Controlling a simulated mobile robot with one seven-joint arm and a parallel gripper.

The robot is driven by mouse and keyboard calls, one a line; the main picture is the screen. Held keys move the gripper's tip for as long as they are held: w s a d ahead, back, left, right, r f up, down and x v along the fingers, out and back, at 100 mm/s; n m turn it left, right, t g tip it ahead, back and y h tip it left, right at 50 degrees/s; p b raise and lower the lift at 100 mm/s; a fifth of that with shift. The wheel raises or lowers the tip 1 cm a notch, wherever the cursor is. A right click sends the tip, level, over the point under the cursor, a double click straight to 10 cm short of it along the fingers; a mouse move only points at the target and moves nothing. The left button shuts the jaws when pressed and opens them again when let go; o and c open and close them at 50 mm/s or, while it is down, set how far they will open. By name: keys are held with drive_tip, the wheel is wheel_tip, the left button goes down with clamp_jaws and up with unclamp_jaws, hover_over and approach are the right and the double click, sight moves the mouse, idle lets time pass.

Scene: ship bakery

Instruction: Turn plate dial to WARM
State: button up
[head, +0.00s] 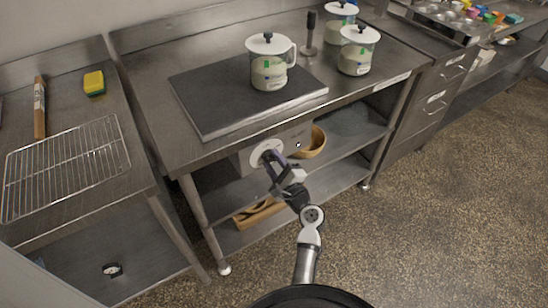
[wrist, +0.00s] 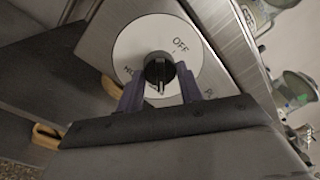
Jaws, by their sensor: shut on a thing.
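The plate dial (head: 262,152) is a white disc on the front panel under the dark hot plate (head: 210,112). In the wrist view its black knob (wrist: 158,68) sits at the disc's centre. OFF is printed at the disc's upper right, and a partly hidden label starting with H is at its left. A white mark on the knob points down toward my gripper, away from OFF. My gripper (wrist: 160,88) is shut on the knob, with a purple finger on each side. The fingers hide the disc's lower part, and I cannot read WARM. In the head view my gripper (head: 270,160) is at the dial.
A lidded white jug (head: 269,72) stands on the hot plate. Two similar containers (head: 357,55) (head: 341,20) stand behind to the right. A wooden bowl (head: 314,142) is on the shelf below. A wire rack (head: 65,165) and sponge (head: 94,83) lie on the left counter.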

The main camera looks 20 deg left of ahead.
drive_tip(key=shift+m+p, duration=0.35)
drive_tip(key=shift+m, duration=0.25)
drive_tip(key=o, duration=1)
drive_tip(key=shift+s, duration=0.1)
